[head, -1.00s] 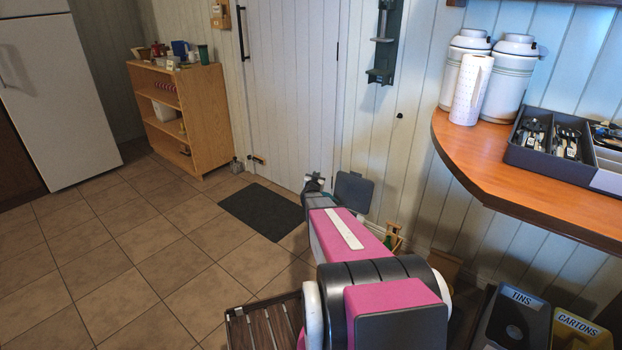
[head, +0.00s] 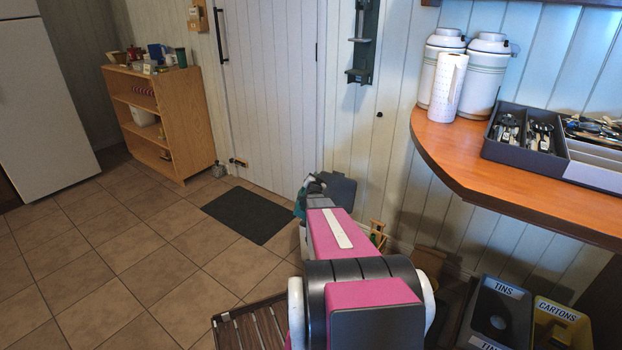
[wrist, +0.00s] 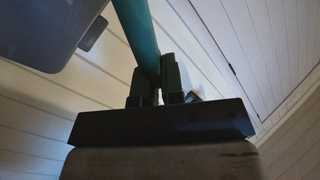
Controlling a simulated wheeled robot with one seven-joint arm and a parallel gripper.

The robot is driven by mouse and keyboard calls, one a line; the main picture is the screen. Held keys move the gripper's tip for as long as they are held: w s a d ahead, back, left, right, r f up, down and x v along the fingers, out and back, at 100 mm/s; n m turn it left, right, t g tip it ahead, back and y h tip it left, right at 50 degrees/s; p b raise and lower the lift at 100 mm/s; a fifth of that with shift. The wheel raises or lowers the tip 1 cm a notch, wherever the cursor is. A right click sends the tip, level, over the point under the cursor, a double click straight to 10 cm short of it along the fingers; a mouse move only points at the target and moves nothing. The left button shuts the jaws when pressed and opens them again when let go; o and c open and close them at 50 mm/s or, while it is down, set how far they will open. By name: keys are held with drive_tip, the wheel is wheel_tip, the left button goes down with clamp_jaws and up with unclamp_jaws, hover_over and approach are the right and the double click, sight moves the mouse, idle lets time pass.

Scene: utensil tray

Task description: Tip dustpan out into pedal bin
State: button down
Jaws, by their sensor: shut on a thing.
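My gripper (wrist: 158,84) is shut on a teal handle (wrist: 138,32), which I take to be the dustpan's. In the head view my arm hides most of the gripper, and a teal part of the dustpan (head: 300,207) shows at the left of the arm's far end. The pedal bin's grey lid (head: 343,188) stands raised just behind the gripper; a grey panel, apparently this lid, fills the upper left of the wrist view (wrist: 50,28). Most of the bin's body, its opening and the dustpan's contents are hidden.
A dark mat (head: 248,214) lies on the tiles by the white door. A wooden counter (head: 465,165) juts out at right with a utensil tray (head: 519,152). Recycling bins (head: 500,307) stand below it. A slatted wooden item (head: 255,325) is at front. Open floor lies left.

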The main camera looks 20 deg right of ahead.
drive_tip(key=s+d+f+m, duration=0.2)
drive_tip(key=s+d+m, duration=0.1)
drive_tip(key=d, duration=0.4)
drive_tip(key=s+d+f+m, duration=0.2)
drive_tip(key=s+d+m, duration=0.2)
drive_tip(key=d, duration=0.2)
drive_tip(key=shift+s+d, duration=0.35)
idle(2.0)
drive_tip(key=shift+f, duration=0.1)
